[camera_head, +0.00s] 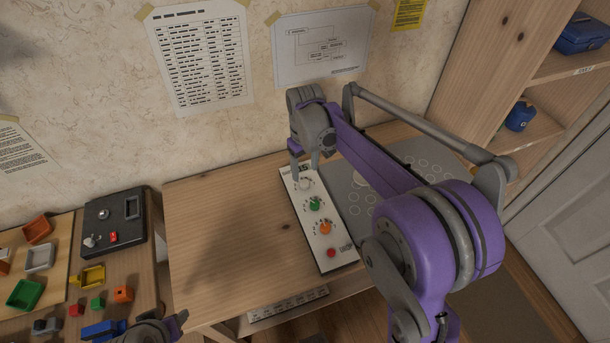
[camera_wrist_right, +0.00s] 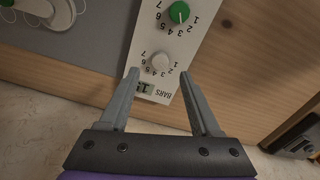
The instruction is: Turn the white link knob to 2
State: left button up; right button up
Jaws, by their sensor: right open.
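The white knob (camera_head: 306,184) is at the far end of a narrow white panel (camera_head: 328,262) on the wooden table. My right gripper (camera_head: 304,173) is over that end of the panel. In the wrist view its open fingers (camera_wrist_right: 159,74) point down with the knob between and just beyond their tips; contact cannot be told. My left gripper (camera_head: 165,328) shows only partly at the bottom edge.
A black box (camera_head: 112,222) and small coloured trays are at the left. The table left of the panel is clear.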

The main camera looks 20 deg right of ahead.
aim_at(305, 184)
notch_tip(305, 184, up, 6)
jog(key=shift+f, duration=0.15)
dwell(0.4)
jog(key=s+a+m+t+p, duration=0.1)
jog(key=s+a+t+p, duration=0.1)
jog(key=s, duration=0.9)
jog(key=s+a+m+t+p, duration=0.1)
jog(key=s+a+t+p, duration=0.2)
jog(key=s, duration=0.9)
jog(key=shift+f, duration=0.3)
jog(key=shift+d, duration=0.1)
